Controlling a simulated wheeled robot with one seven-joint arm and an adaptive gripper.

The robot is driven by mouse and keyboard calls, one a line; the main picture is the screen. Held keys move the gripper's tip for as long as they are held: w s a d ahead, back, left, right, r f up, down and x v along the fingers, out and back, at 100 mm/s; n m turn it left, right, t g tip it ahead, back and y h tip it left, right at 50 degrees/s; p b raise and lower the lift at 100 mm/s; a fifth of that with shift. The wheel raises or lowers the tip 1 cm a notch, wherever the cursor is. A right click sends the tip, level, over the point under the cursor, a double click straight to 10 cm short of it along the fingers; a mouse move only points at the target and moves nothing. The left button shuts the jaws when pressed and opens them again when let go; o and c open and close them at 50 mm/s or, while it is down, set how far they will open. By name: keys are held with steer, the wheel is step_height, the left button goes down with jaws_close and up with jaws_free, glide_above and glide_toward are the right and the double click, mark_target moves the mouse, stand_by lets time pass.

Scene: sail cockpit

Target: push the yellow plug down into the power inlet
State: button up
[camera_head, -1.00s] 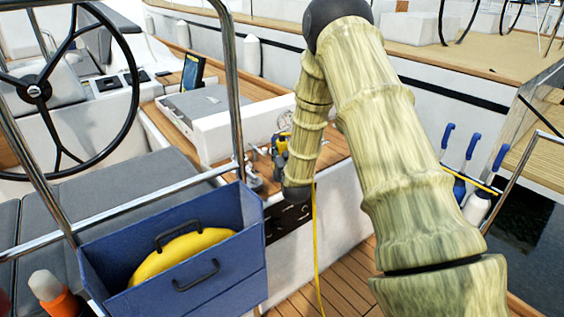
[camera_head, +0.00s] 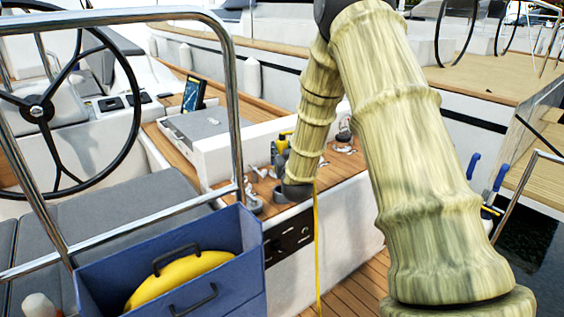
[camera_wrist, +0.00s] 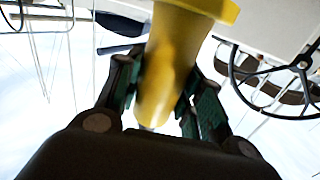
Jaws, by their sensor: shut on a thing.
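My gripper (camera_head: 281,148) is over the wooden ledge at the middle of the head view, partly hidden by my arm. In the wrist view my gripper (camera_wrist: 160,105) has its two dark green-padded fingers on either side of the yellow plug (camera_wrist: 168,70) and is shut on it. The plug's wider yellow end lies at the top edge of the wrist view. A little yellow shows at the gripper in the head view. A yellow cable (camera_head: 316,250) hangs straight down in front of the white cockpit side. I cannot make out the power inlet for certain.
Metal fittings (camera_head: 335,147) stand on the ledge close to my gripper. A dark switch panel (camera_head: 290,238) is on the side below. A blue box (camera_head: 237,228) with a yellow thing inside hangs on the steel rail (camera_head: 236,110). A steering wheel (camera_head: 125,100) stands left.

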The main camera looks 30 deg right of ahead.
mark_target(283, 141)
steer(key=shift+r+p, duration=0.85)
steer(key=shift+r, duration=1.4)
steer(key=shift+s+f, duration=0.1)
